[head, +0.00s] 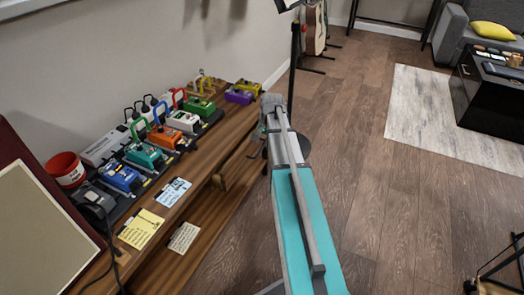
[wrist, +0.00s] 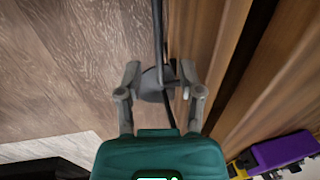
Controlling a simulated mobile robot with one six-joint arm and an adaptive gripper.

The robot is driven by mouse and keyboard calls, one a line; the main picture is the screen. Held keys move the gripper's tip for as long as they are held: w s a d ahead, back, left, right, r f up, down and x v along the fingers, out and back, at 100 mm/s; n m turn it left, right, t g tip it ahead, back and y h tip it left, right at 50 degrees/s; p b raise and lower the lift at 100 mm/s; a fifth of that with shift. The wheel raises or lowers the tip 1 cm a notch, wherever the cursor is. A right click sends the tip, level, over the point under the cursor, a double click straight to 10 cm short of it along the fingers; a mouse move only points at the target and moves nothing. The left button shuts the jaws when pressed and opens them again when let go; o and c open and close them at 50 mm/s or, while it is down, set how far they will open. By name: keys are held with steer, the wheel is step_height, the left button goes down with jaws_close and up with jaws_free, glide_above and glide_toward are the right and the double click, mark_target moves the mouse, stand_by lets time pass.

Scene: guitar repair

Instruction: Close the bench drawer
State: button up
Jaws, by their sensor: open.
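The wooden bench (head: 205,160) runs along the wall at left in the head view, with its edge at right in the wrist view (wrist: 285,75). A wooden piece (head: 237,167) juts out below the bench top near its far end; it looks like the drawer, partly hidden by my arm. In the wrist view a wooden panel (wrist: 205,35) lies beside the bench edge, with a dark gap between them. My gripper (wrist: 160,67) is open and empty, left of that panel. I cannot tell whether its right finger touches the wood. In the head view the gripper (head: 272,103) is at the bench's far end.
Several colourful pedals, a red cup (head: 66,169) and paper notes (head: 141,229) cover the bench top. A black stand (head: 293,65) rises just beyond my gripper; its dark base (wrist: 155,83) shows between the fingers. The wooden floor (head: 385,200) at right is mostly clear.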

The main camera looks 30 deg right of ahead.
steer(key=shift+w+a+f+b, duration=0.1)
steer(key=shift+w+f+b, duration=0.05)
steer(key=shift+f+b, duration=0.6)
steer(key=shift+w+a+f+b, duration=0.1)
steer(key=shift+f+b, duration=0.4)
steer(key=shift+f, duration=0.3)
steer(key=shift+d, duration=0.1)
steer(key=shift+c, duration=0.2)
jaws_close()
